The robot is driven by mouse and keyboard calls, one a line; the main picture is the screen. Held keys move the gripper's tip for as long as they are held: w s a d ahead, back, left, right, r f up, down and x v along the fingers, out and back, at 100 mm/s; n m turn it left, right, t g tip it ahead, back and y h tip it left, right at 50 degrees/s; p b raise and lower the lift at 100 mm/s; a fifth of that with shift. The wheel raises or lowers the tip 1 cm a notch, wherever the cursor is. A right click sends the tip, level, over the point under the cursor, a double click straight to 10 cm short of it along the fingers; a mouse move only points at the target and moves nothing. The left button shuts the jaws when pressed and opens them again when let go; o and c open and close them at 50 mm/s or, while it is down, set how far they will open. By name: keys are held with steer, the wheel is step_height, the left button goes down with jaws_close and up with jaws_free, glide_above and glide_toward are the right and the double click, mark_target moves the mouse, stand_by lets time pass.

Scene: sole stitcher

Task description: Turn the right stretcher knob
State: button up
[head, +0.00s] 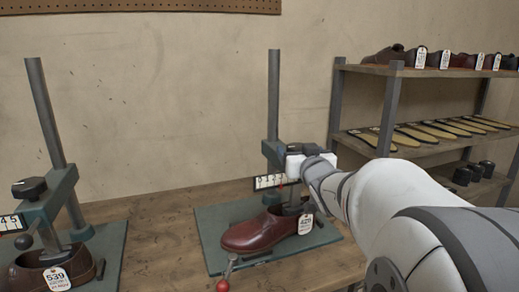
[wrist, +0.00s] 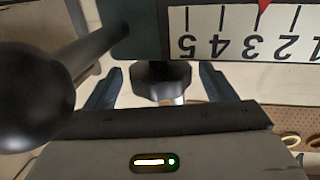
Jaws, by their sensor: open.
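The right stretcher (head: 273,100) stands on a green base plate, with a maroon shoe (head: 262,232) bearing a white tag under its arm. My gripper (head: 294,165) is at the stretcher's head, above the shoe, and largely hides the knob in the head view. In the wrist view the dark faceted knob (wrist: 162,82) sits between the two fingers of my gripper (wrist: 161,72). The fingers are open, one on each side, with a visible gap to the knob. The white number scale (wrist: 245,33) with a red pointer appears upside down beside it.
A dark ball handle (wrist: 35,95) looms close at the left of the wrist view. The left stretcher (head: 45,115) holds a brown shoe with a tag. A shelf (head: 390,110) with shoes and insoles stands at the right. Bare bench (head: 155,235) lies between the stretchers.

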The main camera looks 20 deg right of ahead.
steer(key=s+a+p, duration=0.1)
steer(key=s, duration=0.6)
